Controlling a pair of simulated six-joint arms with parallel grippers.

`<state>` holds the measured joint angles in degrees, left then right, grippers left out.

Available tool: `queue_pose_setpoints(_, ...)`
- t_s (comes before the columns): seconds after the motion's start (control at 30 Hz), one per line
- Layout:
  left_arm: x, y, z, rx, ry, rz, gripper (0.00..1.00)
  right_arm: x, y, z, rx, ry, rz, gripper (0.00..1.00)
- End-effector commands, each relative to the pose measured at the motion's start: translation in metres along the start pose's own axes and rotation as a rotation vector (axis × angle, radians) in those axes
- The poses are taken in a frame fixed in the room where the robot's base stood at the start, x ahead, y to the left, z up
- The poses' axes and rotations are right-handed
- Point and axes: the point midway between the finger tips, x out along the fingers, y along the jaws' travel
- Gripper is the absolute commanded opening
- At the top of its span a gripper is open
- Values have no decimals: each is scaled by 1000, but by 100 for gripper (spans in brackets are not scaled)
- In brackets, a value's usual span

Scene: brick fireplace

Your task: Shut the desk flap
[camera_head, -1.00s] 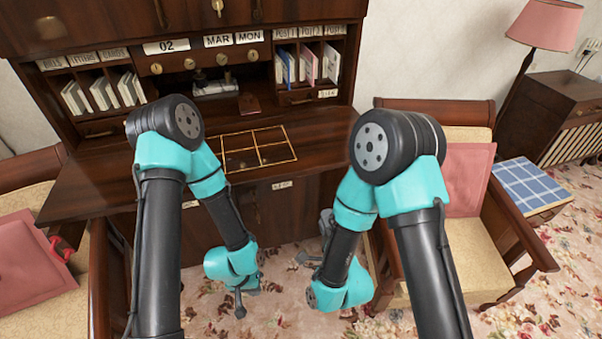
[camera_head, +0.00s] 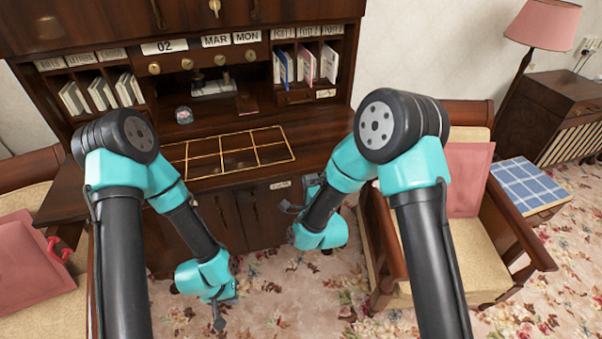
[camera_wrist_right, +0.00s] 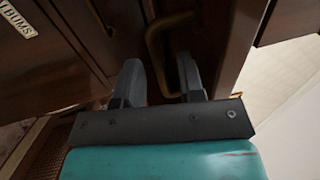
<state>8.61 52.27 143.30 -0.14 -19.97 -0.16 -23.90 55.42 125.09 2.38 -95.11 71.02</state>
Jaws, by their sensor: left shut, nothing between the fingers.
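The desk flap (camera_head: 75,203) is dark wood and lies open and level in front of the bureau's compartments, with a gold grid drawn on its top. My arms hide parts of its front edge. My left gripper (camera_head: 219,323) is shut and empty, low over the carpet in front of the desk. My right gripper (camera_head: 290,207) is beside the desk's front, below the flap's right part. In the right wrist view its fingers (camera_wrist_right: 163,80) are apart, and a brass handle (camera_wrist_right: 155,45) shows at the gap between them. I cannot tell whether the fingers touch it.
A glass paperweight (camera_head: 184,115) and a dark red booklet (camera_head: 247,104) sit toward the back of the desk. An armchair with a pink cushion (camera_head: 465,180) stands close on the right, another (camera_head: 25,265) on the left. Carpet (camera_head: 310,300) is free in front.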

Motion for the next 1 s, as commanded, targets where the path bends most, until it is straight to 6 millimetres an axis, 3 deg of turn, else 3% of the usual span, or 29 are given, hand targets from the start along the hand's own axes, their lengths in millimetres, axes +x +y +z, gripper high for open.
queue_pose_setpoints(0.2,0,0,0,0,0,0,0,14,0,-6,-2,10,0,36)
queue_pose_setpoints(0.47,0,0,0,0,0,0,0,15,0,-6,-2,10,1,36)
queue_pose_setpoints(0.87,0,0,0,0,0,0,0,15,0,-6,-2,10,1,0)
queue_pose_setpoints(1.0,0,0,0,0,0,0,0,15,0,-6,-2,10,1,0)
